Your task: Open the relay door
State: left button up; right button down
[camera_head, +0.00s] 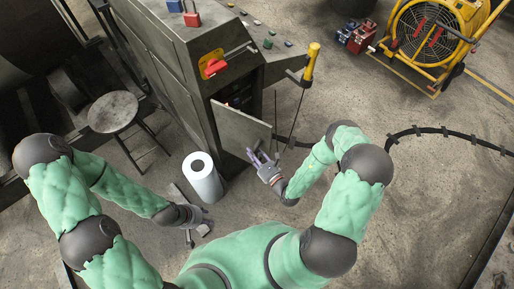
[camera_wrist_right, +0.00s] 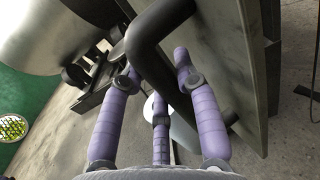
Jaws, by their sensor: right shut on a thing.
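The relay door (camera_head: 240,130) is a grey metal panel on the dark machine cabinet (camera_head: 180,75). It stands swung out from the cabinet, and the opening behind it shows. My right gripper (camera_head: 262,157) is at the door's outer edge. In the right wrist view its purple fingers (camera_wrist_right: 160,90) are shut around the black bar handle (camera_wrist_right: 150,45) on the door panel (camera_wrist_right: 240,60). My left gripper (camera_head: 197,217) is low at the left, away from the door, near the white roll; its fingers are too small to read.
A white roll (camera_head: 203,180) stands on the floor close to the door and my left gripper. A round stool (camera_head: 113,111) is at the left. A yellow fan cart (camera_head: 430,35) and red boxes (camera_head: 356,36) are at the upper right. Floor at the right is mostly clear, with a black cable track (camera_head: 450,133).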

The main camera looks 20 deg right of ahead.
jog(key=shift+s+a, duration=0.25)
jog(key=shift+a, duration=0.25)
jog(key=shift+s+a, duration=0.2)
jog(key=shift+a, duration=0.3)
jog(key=c, duration=1.2)
grip_release()
jog(key=shift+v, duration=5.95)
